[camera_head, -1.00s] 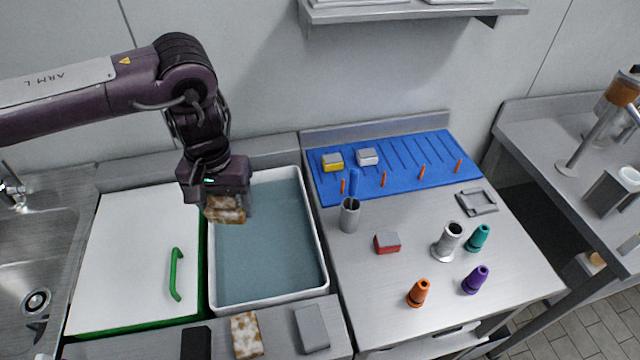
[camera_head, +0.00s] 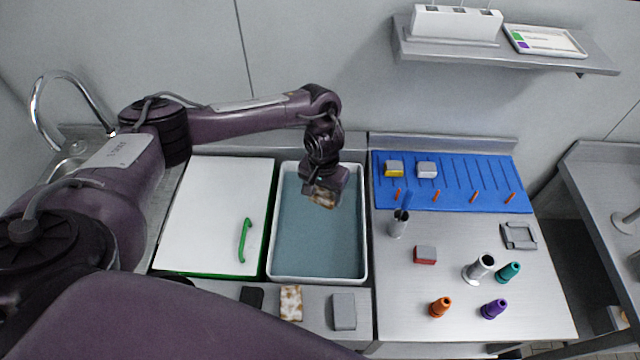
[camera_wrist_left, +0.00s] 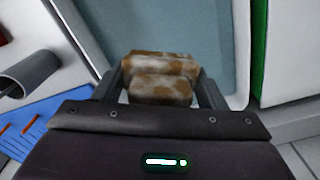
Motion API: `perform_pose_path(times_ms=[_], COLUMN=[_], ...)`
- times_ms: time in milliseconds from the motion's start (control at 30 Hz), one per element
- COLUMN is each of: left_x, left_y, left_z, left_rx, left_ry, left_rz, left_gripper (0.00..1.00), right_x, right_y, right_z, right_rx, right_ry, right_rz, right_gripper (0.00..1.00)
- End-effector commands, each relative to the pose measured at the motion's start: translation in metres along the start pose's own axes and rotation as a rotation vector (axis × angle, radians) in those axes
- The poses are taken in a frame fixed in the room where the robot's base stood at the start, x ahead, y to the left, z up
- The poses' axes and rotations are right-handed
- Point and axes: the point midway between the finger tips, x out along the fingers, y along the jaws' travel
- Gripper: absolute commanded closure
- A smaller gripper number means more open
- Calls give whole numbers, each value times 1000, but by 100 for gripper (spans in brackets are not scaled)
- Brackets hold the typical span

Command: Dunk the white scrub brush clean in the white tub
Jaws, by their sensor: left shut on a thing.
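My left gripper (camera_head: 325,186) is shut on a white scrub brush (camera_head: 325,198), a block heavily stained with brown. In the left wrist view the brush (camera_wrist_left: 160,75) sits between the two fingers. The white tub (camera_head: 364,255) holds blue-grey water (camera_head: 318,240). The gripper and brush are over the rear middle of the tub, inside its rim as seen from the head. I cannot tell whether the brush touches the water. My right gripper is not in view.
A white board with a green handle (camera_head: 245,240) is left of the tub. On the front ledge lie a black block (camera_head: 252,298), another brown-stained block (camera_head: 291,303) and a grey block (camera_head: 344,311). The right counter carries a blue mat (camera_head: 450,195), a red-grey block (camera_head: 425,255) and several cones.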

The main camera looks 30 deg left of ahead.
Motion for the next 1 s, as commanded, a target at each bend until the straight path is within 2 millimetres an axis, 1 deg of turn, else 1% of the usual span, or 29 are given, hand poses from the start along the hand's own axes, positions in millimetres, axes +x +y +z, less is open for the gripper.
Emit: perform_pose_path(times_ms=[33, 267, 533, 567, 600, 1000], left_x=[1, 12, 36, 41, 48, 87], left_y=[-4, -8, -7, -8, -7, -7], left_z=[3, 5, 5, 5, 5, 4], left_rx=[-5, -8, -8, -7, -7, -7], left_ry=[-2, 0, 0, 0, 0, 2], left_rz=[0, 0, -1, -1, 0, 0], left_gripper=[57, 57, 57, 57, 57, 57], right_x=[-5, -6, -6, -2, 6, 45], right_y=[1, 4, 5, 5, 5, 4], right_z=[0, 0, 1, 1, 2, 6], right_rx=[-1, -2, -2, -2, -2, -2], right_ry=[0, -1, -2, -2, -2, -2], right_rz=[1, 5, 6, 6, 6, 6], right_gripper=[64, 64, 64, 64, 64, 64])
